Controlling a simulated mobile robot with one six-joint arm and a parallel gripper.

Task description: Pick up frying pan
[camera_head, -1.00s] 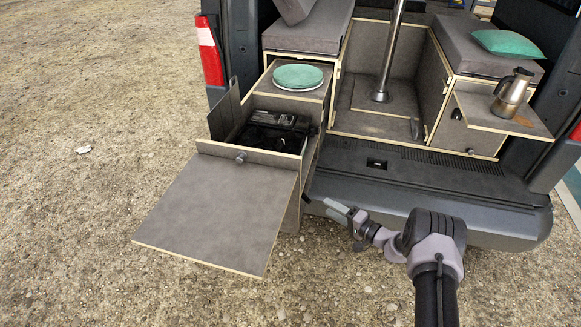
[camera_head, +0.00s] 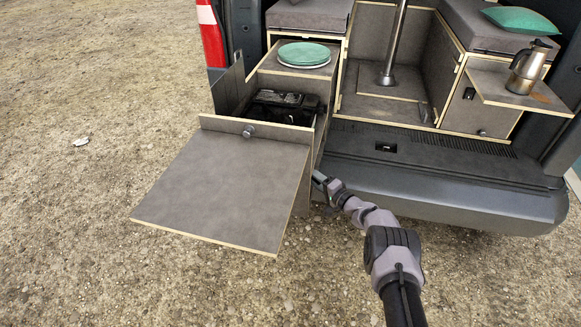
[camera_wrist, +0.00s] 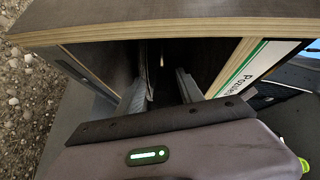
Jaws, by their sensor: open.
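I cannot make out the frying pan for sure in either view. My gripper (camera_head: 319,178) is at the right side of the pulled-out drawer unit (camera_head: 255,129), low down beside the van's bumper. In the wrist view my gripper (camera_wrist: 160,85) is open, its two fingers pointing into a dark gap under a wood-edged panel (camera_wrist: 200,25). A small pale upright thing (camera_wrist: 162,60) shows between the fingers in the dark; I cannot tell what it is. Black gear (camera_head: 285,101) lies in the open drawer top.
A flat grey board (camera_head: 225,190) juts out in front of the drawer. Green plates (camera_head: 304,53) sit on the unit behind. The bumper (camera_head: 440,190) is close to the arm. Gravel lies open at left.

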